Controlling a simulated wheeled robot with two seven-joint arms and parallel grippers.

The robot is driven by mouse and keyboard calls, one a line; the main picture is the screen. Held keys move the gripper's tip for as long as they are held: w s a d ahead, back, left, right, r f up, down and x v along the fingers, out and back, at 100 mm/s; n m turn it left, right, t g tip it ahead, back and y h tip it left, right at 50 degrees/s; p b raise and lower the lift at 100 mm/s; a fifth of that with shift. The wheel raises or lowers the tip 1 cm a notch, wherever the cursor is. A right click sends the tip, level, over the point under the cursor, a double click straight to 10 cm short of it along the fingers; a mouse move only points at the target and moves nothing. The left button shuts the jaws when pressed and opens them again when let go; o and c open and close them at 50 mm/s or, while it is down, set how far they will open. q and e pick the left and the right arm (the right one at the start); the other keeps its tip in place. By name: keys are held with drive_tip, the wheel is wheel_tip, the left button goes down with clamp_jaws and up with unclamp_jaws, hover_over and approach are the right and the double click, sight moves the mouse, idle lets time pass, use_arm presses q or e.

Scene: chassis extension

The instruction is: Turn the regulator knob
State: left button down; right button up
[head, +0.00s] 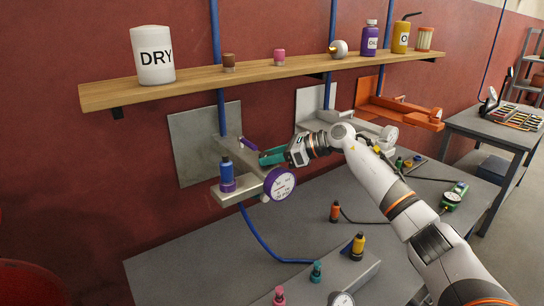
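A grey regulator assembly (238,194) is fixed to the wall plate at the left. It carries a round purple-rimmed gauge (279,184), a blue and purple upright fitting (227,176) and a small purple lever-like part (248,144). My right gripper (268,157) comes in from the right and is just above the gauge, beside the assembly. Teal parts show at its fingertip end; whether they are fingers or a knob between them is too small to tell. Which part is the regulator knob is not clear. My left gripper is not in view.
A wooden shelf (200,82) with a DRY jar (153,55) and bottles runs above. Grey and orange wall assemblies (398,108) stand right. The grey table (190,262) below holds hoses, small coloured fittings and a green gauge (453,197). Its left part is clear.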

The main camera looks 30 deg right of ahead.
drive_tip(key=m+t+h+p, duration=0.2)
drive_tip(key=m+h+p, duration=0.1)
drive_tip(key=m, duration=0.1)
drive_tip(key=shift+s+a+r+t+h, duration=0.2)
drive_tip(key=shift+a+t+h, duration=0.1)
drive_tip(key=shift+t, duration=0.1)
drive_tip(key=shift+a+f+m+t+h, duration=0.1)
drive_tip(key=shift+m+t+h, duration=0.2)
drive_tip(key=shift+m+h, duration=0.45)
drive_tip(key=shift+a+f+m+t+h+b, duration=0.2)
drive_tip(key=shift+m+t+h+b, duration=0.1)
drive_tip(key=shift+m+h, duration=0.55)
drive_tip(key=m+h+b, duration=0.2)
drive_tip(key=b, duration=0.3)
drive_tip(key=m+h+b, duration=0.2)
drive_tip(key=h+b, duration=0.1)
drive_tip(key=b, duration=0.3)
drive_tip(key=m+h+b, duration=0.2)
drive_tip(key=b, duration=0.3)
drive_tip(key=shift+a+f+g+h, duration=0.1)
drive_tip(key=shift+a+g+h, duration=0.15)
drive_tip(key=shift+g+h, duration=0.15)
drive_tip(key=shift+m+h+b, duration=0.5)
drive_tip(key=shift+m+b, duration=0.1)
drive_tip(key=shift+b, duration=0.6)
drive_tip(key=shift+r+g, duration=0.2)
drive_tip(key=shift+g, duration=0.1)
